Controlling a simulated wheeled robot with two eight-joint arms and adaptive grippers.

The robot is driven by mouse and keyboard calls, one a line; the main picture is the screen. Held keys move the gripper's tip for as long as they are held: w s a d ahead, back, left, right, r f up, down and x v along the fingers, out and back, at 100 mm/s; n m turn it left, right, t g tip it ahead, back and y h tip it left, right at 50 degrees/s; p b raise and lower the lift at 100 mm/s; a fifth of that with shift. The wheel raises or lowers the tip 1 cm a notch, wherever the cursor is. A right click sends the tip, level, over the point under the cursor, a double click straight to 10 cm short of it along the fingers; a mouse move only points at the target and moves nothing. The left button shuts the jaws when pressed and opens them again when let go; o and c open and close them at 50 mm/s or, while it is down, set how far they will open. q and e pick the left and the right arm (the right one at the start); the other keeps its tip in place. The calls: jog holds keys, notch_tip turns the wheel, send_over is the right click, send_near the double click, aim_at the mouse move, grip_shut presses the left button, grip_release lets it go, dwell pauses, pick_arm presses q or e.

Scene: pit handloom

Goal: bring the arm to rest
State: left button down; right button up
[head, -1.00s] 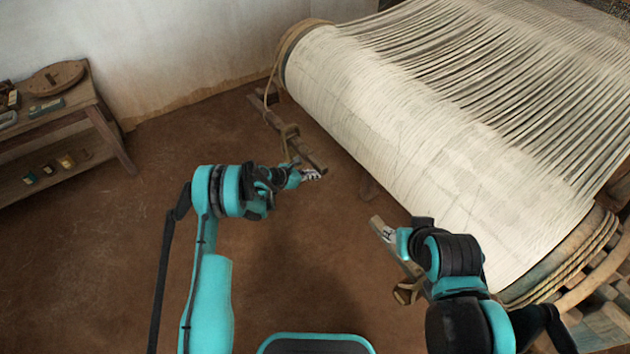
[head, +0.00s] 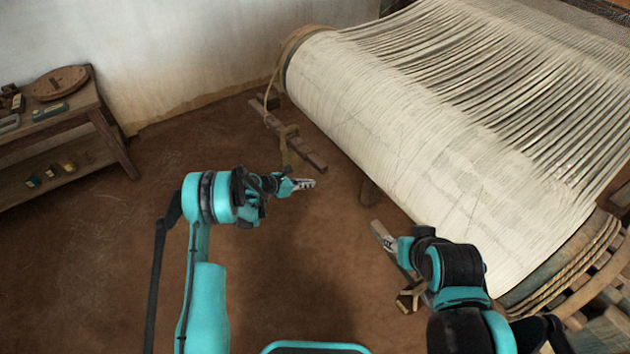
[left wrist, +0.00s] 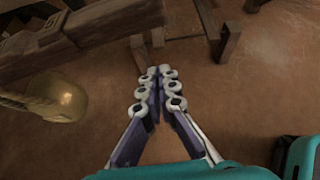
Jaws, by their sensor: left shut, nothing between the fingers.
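My left gripper (head: 304,184) is held out over the earthen floor in the middle of the head view, pointing right. In the left wrist view its two fingers (left wrist: 160,76) meet at the tips with nothing between them. My right gripper (head: 388,242) shows small beside the loom's near wooden beam; its fingers are too small and partly hidden to tell open from shut.
The loom's big cloth-wound roller (head: 400,130) fills the upper right. A wooden floor beam (head: 300,146) lies just beyond my left gripper. A wooden bench (head: 70,118) with small tools stands at the far left. The floor (head: 110,250) between is clear.

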pick_arm(q)
jog(key=s+a+r+m+y+p, duration=0.15)
jog(key=s+r+m, duration=0.3)
jog(key=r, duration=0.45)
jog(key=s+a+r+m+y, duration=0.25)
jog(key=s+r, duration=0.25)
jog(key=r, duration=0.4)
jog(key=s+a+r+m+y, duration=0.1)
jog(key=s+a+r+m, duration=0.3)
jog(key=r, duration=0.5)
jog(key=s+a+r+m+y, duration=0.2)
jog(key=s+m, duration=0.5)
jog(key=s, duration=0.5)
jog(key=s+a+r+m+y, duration=0.2)
jog(key=s+m, duration=0.5)
jog(key=s, duration=0.5)
jog(key=shift+s+a+m+t+y, duration=0.25)
jog(key=shift+s+m+t+y, duration=0.05)
jog(key=shift+s+y, duration=0.1)
jog(key=shift+w+d+r, duration=0.1)
